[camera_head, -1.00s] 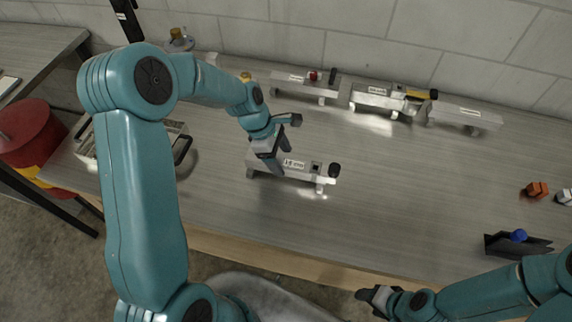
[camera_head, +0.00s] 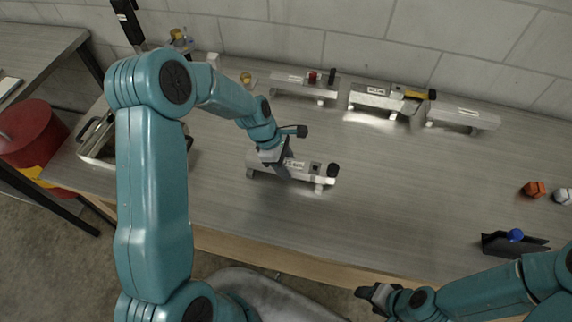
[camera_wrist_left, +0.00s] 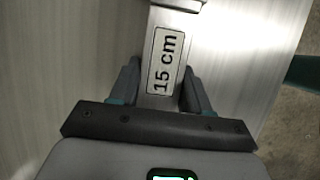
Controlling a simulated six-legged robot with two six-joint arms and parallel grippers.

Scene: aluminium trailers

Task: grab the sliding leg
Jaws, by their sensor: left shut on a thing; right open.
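An aluminium trailer piece (camera_head: 315,178) with a white label stands on the table on short legs. A black knob (camera_head: 333,170) sits at its right end. My left gripper (camera_head: 281,171) is shut on this piece near its middle, from above. In the left wrist view the two fingers (camera_wrist_left: 162,82) lie on both sides of the metal bar (camera_wrist_left: 178,18), by its "15 cm" label (camera_wrist_left: 165,62). The fingers partly hide the bar. My right gripper (camera_head: 374,295) is open and empty near the table's front edge.
More aluminium pieces (camera_head: 303,88) (camera_head: 380,99) (camera_head: 462,119) stand along the back wall. A metal tray (camera_head: 95,140) is at the left. A dark holder with a blue ball (camera_head: 515,236) and an orange block (camera_head: 534,189) are at the right. The table's middle right is clear.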

